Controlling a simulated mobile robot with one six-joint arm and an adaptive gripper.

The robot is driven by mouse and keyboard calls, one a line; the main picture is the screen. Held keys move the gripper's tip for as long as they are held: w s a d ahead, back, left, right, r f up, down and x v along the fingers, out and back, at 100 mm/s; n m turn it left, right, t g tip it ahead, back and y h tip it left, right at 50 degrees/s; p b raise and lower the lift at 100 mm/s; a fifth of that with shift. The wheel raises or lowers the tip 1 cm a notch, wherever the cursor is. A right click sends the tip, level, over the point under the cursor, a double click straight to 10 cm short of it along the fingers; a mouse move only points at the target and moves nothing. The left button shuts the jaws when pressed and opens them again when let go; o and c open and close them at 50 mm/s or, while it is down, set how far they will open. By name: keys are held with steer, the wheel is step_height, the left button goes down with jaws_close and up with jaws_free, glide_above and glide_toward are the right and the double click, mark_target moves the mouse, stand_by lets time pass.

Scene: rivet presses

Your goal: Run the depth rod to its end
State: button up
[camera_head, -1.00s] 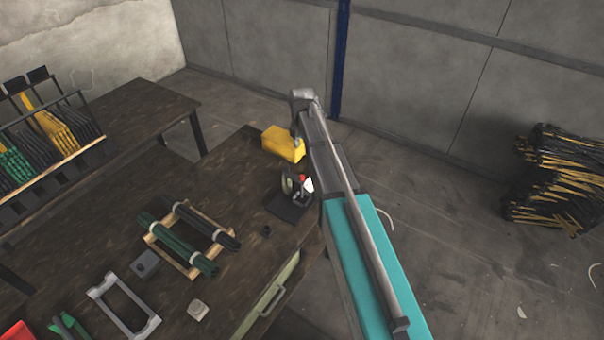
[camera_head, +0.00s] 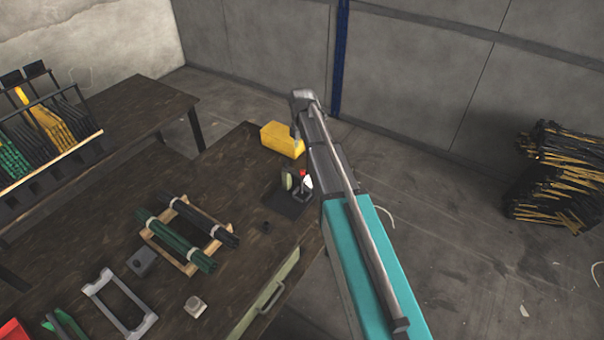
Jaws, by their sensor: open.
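A small press (camera_head: 287,204) with a dark base, a pale round disc and a red knob stands near the bench's right edge. My arm covers part of its right side. A depth rod cannot be told apart on it at this size. My arm reaches from the lower right to above the bench's far corner. My gripper (camera_head: 298,143) hangs at the arm's far end, beside the yellow block (camera_head: 279,141) in the picture and beyond the press. It is open, and nothing shows in it. Its fingers are small and partly hidden.
The dark wooden bench (camera_head: 235,185) carries a wooden rack (camera_head: 155,245) of green and black rods, a grey frame (camera_head: 103,287), a grey block (camera_head: 141,262) and a pale block (camera_head: 195,306). A second table (camera_head: 140,105) and a pile of strips (camera_head: 560,175) stand beyond open floor.

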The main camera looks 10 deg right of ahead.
mark_target(302, 170)
steer(key=shift+f+b, duration=5.15)
steer(key=shift+f, duration=0.25)
jaws_close()
